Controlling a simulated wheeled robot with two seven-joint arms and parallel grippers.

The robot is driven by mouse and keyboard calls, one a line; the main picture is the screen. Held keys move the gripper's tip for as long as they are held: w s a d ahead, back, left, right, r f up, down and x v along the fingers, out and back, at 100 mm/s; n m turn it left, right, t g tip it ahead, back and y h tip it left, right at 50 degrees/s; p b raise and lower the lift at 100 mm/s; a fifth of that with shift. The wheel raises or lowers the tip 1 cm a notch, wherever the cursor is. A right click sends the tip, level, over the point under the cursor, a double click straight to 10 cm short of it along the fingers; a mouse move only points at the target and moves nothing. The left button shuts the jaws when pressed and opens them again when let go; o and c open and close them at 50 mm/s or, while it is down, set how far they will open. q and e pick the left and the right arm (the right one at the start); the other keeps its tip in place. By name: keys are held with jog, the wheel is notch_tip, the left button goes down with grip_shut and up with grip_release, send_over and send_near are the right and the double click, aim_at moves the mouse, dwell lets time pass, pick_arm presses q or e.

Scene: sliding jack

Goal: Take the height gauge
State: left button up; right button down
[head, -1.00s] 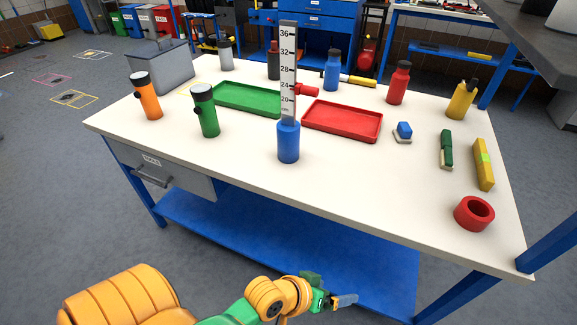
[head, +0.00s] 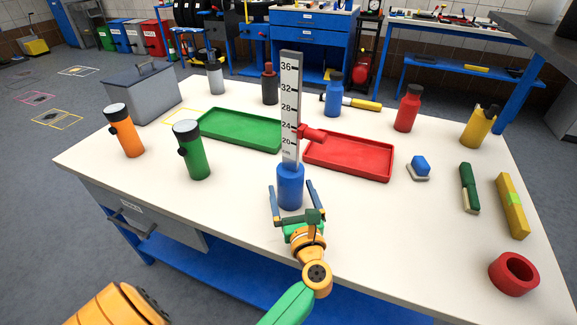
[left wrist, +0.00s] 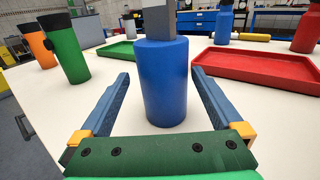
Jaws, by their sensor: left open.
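The height gauge (head: 290,130) stands upright near the front middle of the white table. It has a blue cylindrical base (head: 291,187), a grey scale with numbers and a red slider on the right side. My left gripper (head: 291,188) is open, with one finger on each side of the blue base. In the left wrist view the base (left wrist: 165,85) stands between the two blue fingers, with gaps on both sides, and the gripper (left wrist: 162,80) is empty. The top of the gauge is cut off there. My right gripper is not in view.
A green tray (head: 240,147) and a red tray (head: 384,178) lie behind the gauge. Green (head: 197,160) and orange (head: 127,137) flashlights stand to the left. A red ring (head: 514,274) lies at the front right. The table around the gauge base is clear.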

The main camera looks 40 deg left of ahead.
pick_arm(q)
jog(key=p+x, duration=0.1)
jog(key=x, duration=0.5)
jog(key=shift+w, duration=0.2)
jog(key=shift+s+d, duration=0.1)
jog(key=shift+d, duration=0.05)
jog(key=shift+c, duration=0.4)
jog(key=c, duration=1.5)
jog(key=shift+r, duration=0.1)
